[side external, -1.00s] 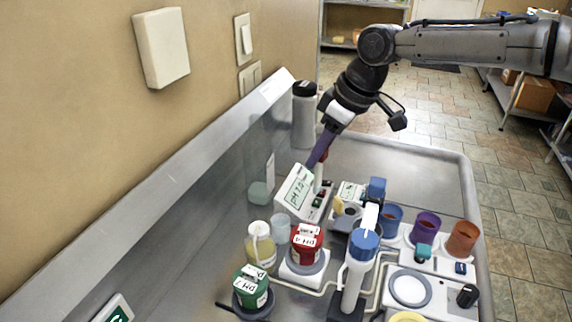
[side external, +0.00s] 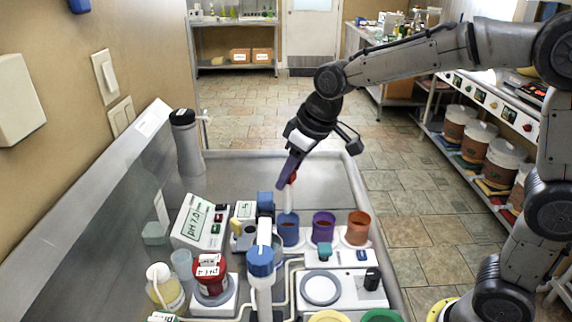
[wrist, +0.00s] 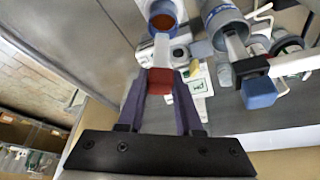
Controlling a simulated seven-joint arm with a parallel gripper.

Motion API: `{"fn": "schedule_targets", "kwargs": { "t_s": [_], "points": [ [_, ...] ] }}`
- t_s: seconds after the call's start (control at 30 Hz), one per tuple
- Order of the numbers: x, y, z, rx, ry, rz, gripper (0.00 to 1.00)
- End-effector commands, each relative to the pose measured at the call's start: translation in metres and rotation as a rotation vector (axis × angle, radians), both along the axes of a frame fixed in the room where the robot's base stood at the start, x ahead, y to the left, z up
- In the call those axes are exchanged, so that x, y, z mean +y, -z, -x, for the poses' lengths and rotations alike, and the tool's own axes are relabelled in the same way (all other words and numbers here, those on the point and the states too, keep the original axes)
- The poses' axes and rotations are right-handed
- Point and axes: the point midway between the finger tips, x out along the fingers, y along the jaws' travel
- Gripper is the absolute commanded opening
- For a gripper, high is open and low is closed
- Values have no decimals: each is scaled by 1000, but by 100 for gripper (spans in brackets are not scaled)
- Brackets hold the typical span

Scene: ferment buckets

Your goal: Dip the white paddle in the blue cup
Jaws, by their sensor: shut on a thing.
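My gripper (side external: 291,178), with purple fingers, is shut on the red grip of the white paddle (side external: 288,202). In the wrist view the red end sits between the fingertips (wrist: 160,86), and the white paddle (wrist: 161,53) reaches toward the blue cup. The blue cup (side external: 288,233) stands at the left of a row of cups, below my gripper. It also shows in the wrist view (wrist: 150,10), with orange-brown contents. The paddle's far end meets the cup's rim in the picture. I cannot tell whether it is inside or just above.
A purple cup (side external: 323,228) and an orange cup (side external: 357,229) stand right of the blue cup. A blue-and-white upright stand (side external: 261,263) is close in front. The tray behind is largely clear.

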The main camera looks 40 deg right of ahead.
Motion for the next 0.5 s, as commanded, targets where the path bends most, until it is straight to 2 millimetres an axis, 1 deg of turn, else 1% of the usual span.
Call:
{"fn": "schedule_targets", "kwargs": {
  "t_s": [0.03,0.5],
  "points": [
    [0,5,0,2,0,0,0],
    [0,48,0,3,0,0,0]
  ]
}}
